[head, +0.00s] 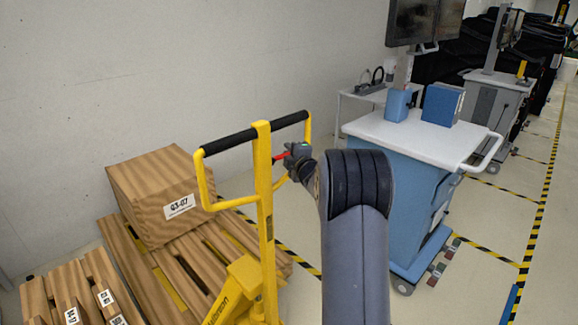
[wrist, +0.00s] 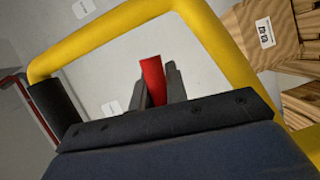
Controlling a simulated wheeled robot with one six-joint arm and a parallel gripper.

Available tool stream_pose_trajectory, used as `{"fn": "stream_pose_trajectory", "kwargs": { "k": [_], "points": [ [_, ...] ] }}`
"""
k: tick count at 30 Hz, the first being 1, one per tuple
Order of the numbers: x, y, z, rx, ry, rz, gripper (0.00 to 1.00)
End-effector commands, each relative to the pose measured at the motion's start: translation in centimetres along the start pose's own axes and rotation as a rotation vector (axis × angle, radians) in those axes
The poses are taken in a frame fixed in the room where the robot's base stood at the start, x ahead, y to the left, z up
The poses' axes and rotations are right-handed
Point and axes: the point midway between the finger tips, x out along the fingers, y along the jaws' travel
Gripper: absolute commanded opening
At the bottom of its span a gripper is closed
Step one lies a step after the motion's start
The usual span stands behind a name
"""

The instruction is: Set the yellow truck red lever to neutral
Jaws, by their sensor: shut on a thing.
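The yellow pallet truck (head: 264,215) stands with its handle upright, a yellow loop with black grips across the top. Its red lever (head: 281,156) sticks out to the right of the handle post, inside the loop. My gripper (head: 290,157) reaches into the loop from the right and meets the lever's end. In the wrist view, my gripper (wrist: 156,88) has its dark fingers on both sides of the red lever (wrist: 152,78), shut on it. The yellow handle frame (wrist: 110,35) runs around them. The lever's root is hidden in the wrist view.
A wooden pallet (head: 135,262) with a labelled wooden box (head: 158,194) stands to the left of the truck. A blue cart with a white top (head: 425,137) stands to the right. A plain wall (head: 150,70) is behind. Open floor lies at the far right.

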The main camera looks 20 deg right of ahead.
Motion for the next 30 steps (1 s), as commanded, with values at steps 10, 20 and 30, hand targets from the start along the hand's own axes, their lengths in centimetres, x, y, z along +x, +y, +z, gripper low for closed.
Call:
{"fn": "stream_pose_trajectory", "kwargs": {
  "k": [10,20,30],
  "points": [
    [-0.1,0.8,0.0,-0.112,0.000,0.046,0.00],
    [-0.1,1.1,-0.1,-0.121,-0.001,0.047,0.00],
    [-0.1,1.2,-0.1,-0.120,-0.001,0.048,0.24]
  ]
}}
